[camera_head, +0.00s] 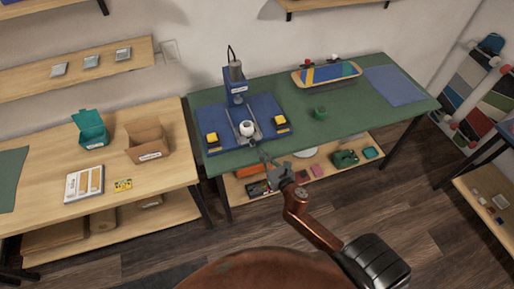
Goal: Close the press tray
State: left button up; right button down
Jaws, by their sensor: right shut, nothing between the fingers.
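The blue press (237,86) stands on a blue base plate (222,116) on the green table. Its tray (247,139), between metal rails, holds a round white part (246,127) and sits in front of the press column. My right gripper (265,158) is shut and empty, at the table's front edge, just in front of the tray. Whether it touches the tray's front is too small to tell. My left gripper is not in view.
Yellow blocks (212,138) and (280,121) flank the tray. A cardboard box (148,139) stands on the left wooden table.

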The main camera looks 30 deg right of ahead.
aim_at(254, 143)
jog(key=w, duration=0.4)
jog(key=shift+d+f, duration=0.15)
jog(key=shift+f, duration=0.2)
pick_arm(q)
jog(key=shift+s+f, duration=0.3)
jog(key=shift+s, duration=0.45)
pick_arm(e)
jog(key=shift+w, duration=0.4)
